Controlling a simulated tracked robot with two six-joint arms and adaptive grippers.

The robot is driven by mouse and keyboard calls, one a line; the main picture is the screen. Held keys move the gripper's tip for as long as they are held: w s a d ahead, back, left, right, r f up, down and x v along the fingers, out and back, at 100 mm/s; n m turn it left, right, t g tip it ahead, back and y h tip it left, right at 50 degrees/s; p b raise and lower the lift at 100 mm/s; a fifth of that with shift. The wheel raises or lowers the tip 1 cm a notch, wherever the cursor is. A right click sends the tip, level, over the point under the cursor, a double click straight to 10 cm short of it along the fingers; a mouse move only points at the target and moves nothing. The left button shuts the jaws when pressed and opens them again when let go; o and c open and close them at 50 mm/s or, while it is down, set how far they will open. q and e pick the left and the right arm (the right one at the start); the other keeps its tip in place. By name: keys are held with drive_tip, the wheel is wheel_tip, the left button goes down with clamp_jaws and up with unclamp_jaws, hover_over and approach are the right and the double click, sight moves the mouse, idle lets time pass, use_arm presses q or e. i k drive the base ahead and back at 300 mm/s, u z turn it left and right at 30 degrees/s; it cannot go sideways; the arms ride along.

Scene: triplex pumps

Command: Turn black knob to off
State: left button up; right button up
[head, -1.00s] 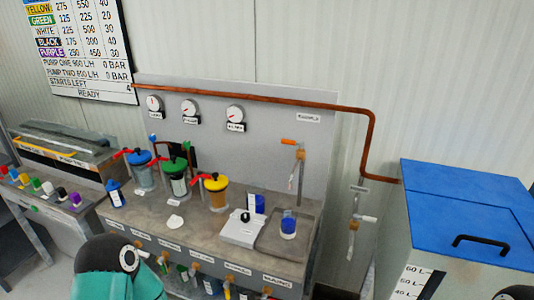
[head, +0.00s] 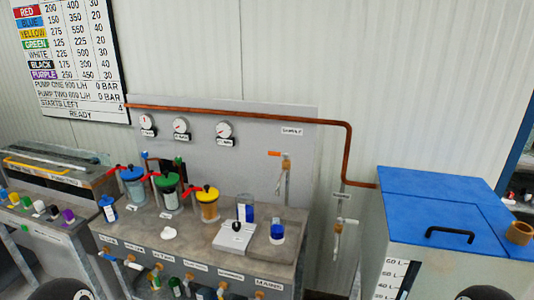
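A black knob (head: 54,210) stands in the row of coloured knobs on the grey console (head: 45,234) at the left of the head view. It sits between a white knob (head: 38,206) and a purple knob (head: 68,215). It is small here, and I cannot tell which way it points. Neither gripper shows. Only dark rounded parts of my arms show at the bottom edge, and no gripper touches the knob.
A bench (head: 195,240) in the middle carries blue-, green- and yellow-lidded jars and a white device (head: 235,238) with a black upright part. Gauges (head: 181,126) hang behind it. A blue-lidded tank (head: 440,200) stands at right. A wall chart (head: 75,65) hangs upper left.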

sight(236, 225)
drive_tip(key=z, duration=0.05)
drive_tip(key=i, duration=1)
drive_tip(key=u, duration=0.05)
